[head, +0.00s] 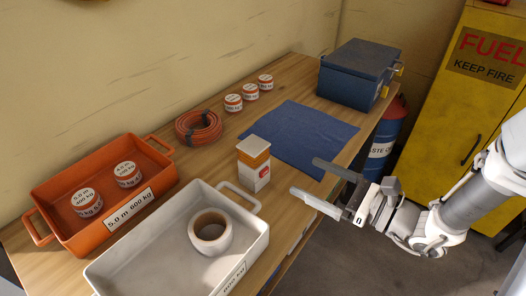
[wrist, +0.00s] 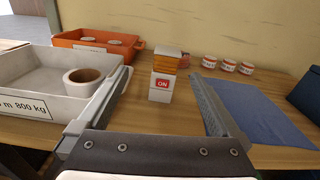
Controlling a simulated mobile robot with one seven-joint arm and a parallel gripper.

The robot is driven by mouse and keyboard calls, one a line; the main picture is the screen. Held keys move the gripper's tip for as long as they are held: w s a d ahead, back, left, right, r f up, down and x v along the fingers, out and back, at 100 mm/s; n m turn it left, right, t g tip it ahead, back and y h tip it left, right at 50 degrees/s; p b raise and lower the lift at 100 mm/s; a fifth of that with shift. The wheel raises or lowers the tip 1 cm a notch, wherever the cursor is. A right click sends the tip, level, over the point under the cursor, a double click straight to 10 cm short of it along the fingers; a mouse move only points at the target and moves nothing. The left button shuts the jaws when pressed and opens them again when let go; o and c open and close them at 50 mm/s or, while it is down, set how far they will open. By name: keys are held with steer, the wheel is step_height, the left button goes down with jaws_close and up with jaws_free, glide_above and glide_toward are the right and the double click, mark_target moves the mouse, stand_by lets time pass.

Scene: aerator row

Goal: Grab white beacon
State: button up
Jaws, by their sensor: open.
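The white beacon (head: 254,164) is a white upright box with an orange band near its top and a red label. It stands on the wooden table between the white tray and the blue cloth. In the wrist view the beacon (wrist: 165,75) stands upright ahead, between my open fingers, and its red label reads "ON". My gripper (head: 322,187) is open and empty, to the right of the beacon and apart from it. Both fingers of my gripper (wrist: 164,108) show in the wrist view.
A white tray (head: 258,246) holding a tape roll (head: 211,232) stands left of the beacon. Behind are an orange tray (head: 60,182), a coiled orange cord (head: 198,128) and several small labelled tins (head: 250,92). A blue cloth (head: 305,135) and blue toolbox (head: 358,75) lie to the right.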

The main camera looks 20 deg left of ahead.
steer(key=w+m+t, duration=0.1)
glide_toward(244, 141)
steer(key=shift+w+a, duration=0.85)
steer(key=shift+a, duration=0.15)
steer(key=x, duration=0.2)
steer(key=f+x, duration=0.1)
steer(key=x, duration=0.1)
steer(key=shift+s+a+b, duration=0.2)
steer(key=shift+a+b, duration=0.05)
steer(key=shift+b, duration=0.1)
steer(key=shift+w+a+r, duration=0.1)
steer(key=shift+w+a, duration=0.1)
steer(key=shift+a, duration=0.15)
jaws_close()
